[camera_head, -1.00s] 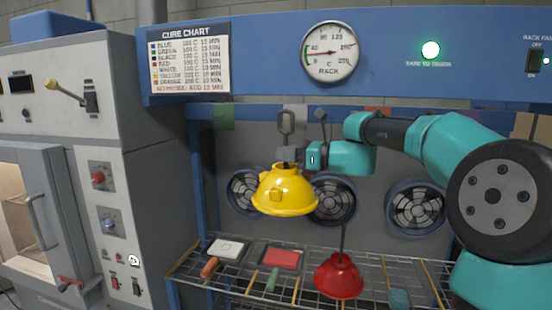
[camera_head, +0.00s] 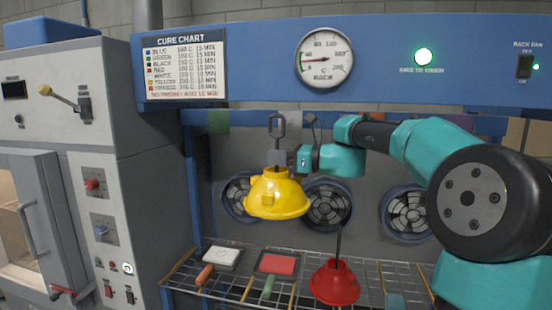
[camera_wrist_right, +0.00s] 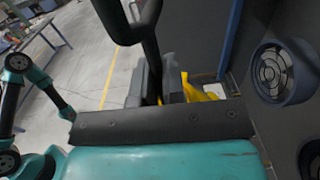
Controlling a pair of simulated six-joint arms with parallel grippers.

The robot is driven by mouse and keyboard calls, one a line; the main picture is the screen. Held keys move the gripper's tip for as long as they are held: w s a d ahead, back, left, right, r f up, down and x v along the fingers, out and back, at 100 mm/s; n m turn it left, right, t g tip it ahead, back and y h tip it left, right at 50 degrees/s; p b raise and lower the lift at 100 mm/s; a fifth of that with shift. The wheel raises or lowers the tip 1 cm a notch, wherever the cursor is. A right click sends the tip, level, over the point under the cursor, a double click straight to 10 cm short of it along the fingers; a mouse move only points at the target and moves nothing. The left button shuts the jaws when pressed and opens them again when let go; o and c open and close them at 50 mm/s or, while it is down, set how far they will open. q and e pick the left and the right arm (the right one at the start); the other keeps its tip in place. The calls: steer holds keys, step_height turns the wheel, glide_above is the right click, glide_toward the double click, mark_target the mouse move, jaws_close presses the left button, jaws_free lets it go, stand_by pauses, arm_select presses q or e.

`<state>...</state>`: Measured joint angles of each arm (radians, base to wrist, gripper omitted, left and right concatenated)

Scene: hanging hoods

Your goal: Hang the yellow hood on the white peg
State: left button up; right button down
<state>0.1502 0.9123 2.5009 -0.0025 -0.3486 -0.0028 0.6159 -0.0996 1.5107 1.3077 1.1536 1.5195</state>
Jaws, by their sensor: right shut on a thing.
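The yellow hood (camera_head: 276,195) hangs upright, open side down, in front of the grey fan panel in the head view. A dark stem with a loop (camera_head: 277,125) rises from its top. My right gripper (camera_head: 281,160) is shut on this stem, just above the hood. In the right wrist view, the dark stem (camera_wrist_right: 151,50) stands between the fingers, and a bit of yellow hood (camera_wrist_right: 197,92) shows beyond them. A small hook-like shape (camera_head: 311,121) shows right of the loop, apart from it in the picture. I cannot make out a clearly white peg. My left gripper is not visible.
A red hood (camera_head: 335,283) stands on the wire rack (camera_head: 380,272) below. White (camera_head: 222,257) and red (camera_head: 277,264) flat pieces lie to its left. Fans (camera_head: 328,205) line the panel behind. The blue beam (camera_head: 250,70) with the gauge (camera_head: 324,58) runs above.

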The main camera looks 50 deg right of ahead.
steer(key=shift+w+d+f, duration=0.1)
steer(key=shift+w+d, duration=0.45)
steer(key=shift+d, duration=0.4)
steer(key=shift+w+d+r, duration=0.1)
steer(key=shift+w+d, duration=0.5)
steer(key=shift+d, duration=0.3)
steer(key=shift+w+d+f, duration=0.1)
steer(key=shift+w+d, duration=0.45)
steer(key=shift+d, duration=0.4)
steer(key=shift+w+d+f, duration=0.2)
steer(key=shift+w+d, duration=0.25)
steer(key=shift+d, duration=0.3)
steer(key=shift+w+d, duration=0.4)
steer(key=shift+d, duration=0.25)
steer(key=shift+w+d, duration=0.35)
steer(key=shift+d, duration=0.3)
steer(key=shift+w+d, duration=0.4)
steer(key=shift+d, duration=0.25)
steer(key=shift+f, duration=1.1)
steer(key=c, duration=1.1)
jaws_free()
